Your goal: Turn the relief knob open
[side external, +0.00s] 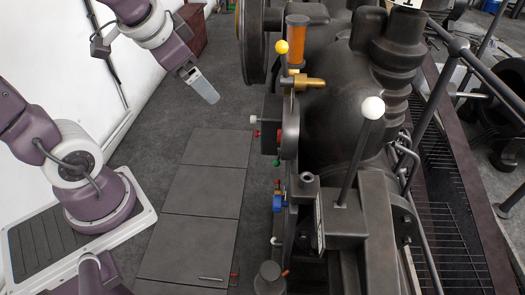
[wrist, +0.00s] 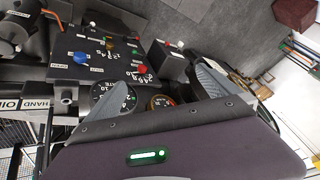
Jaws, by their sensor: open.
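Several small coloured controls sit on a dark panel. In the wrist view they include a blue knob (wrist: 82,57) at the left and a red knob (wrist: 142,70) near the middle. The side view shows the blue knob (side external: 277,203) low on the machine's left face and a red one (side external: 279,135) higher up. I cannot tell which control is the relief knob; the small labels are unreadable. My gripper (side external: 207,92) is open and empty, in the air left of the machine and apart from the controls. In the wrist view its two fingers (wrist: 162,76) are spread wide.
A yellow ball handle (side external: 282,47) and a tall lever with a white ball (side external: 373,107) stick up from the machine. The floor plates (side external: 205,190) left of the machine are mostly clear. A dark red box (side external: 190,30) stands behind.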

